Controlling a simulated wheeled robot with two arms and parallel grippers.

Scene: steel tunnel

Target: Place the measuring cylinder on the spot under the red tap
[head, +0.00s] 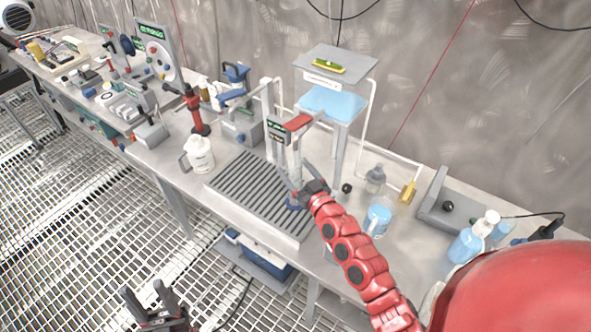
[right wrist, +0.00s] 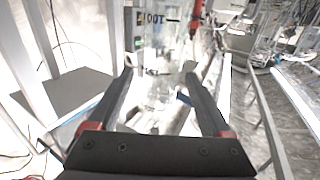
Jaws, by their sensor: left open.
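The red tap (head: 298,121) sits on the dispenser beside a small display, above the grated drain tray (head: 222,187). My right gripper (head: 287,178) is low over the tray, below the tap. Its fingers look spread in the head view and stand wide apart in the right wrist view (right wrist: 158,76). A small blue part (head: 293,206) shows just below this gripper, and blue also shows between the fingers in the wrist view; it may be the measuring cylinder's foot. My left gripper (head: 155,300) is open and empty, off the bench's front.
A white jug (head: 199,155) stands left of the tray. A blue-filled beaker (head: 378,217) and a clear bottle (head: 375,178) stand to the right, with blue bottles (head: 466,245) further right. The stand with the blue tank (head: 331,103) rises behind my right gripper.

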